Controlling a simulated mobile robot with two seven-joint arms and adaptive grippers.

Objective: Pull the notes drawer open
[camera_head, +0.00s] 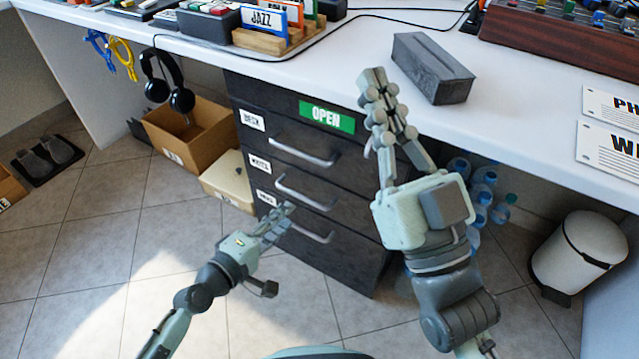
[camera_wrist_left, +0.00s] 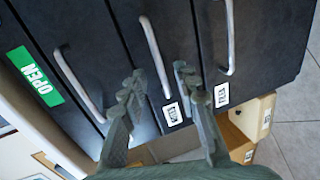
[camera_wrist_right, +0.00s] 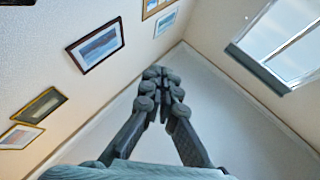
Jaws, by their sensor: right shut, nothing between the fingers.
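A dark drawer unit (camera_head: 345,245) stands under the white worktop, with three bar-handled drawers that look shut. Their small white labels are hard to read; the bottom one (camera_head: 266,198) may say notes. The bottom handle (camera_head: 312,236) also shows in the left wrist view (camera_wrist_left: 230,40). My left gripper (camera_head: 285,212) is open in front of the lower drawers. In the left wrist view its fingers (camera_wrist_left: 158,85) lie either side of the middle handle (camera_wrist_left: 153,50); contact cannot be told. My right gripper (camera_head: 378,90) is shut and empty, pointing up by the worktop's edge.
A green OPEN sign (camera_head: 327,117) is on the unit's top front. Cardboard boxes (camera_head: 188,135) stand left of the unit, water bottles (camera_head: 482,190) and a white bin (camera_head: 578,258) right. A grey block (camera_head: 432,68) lies on the worktop. Floor in front is clear.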

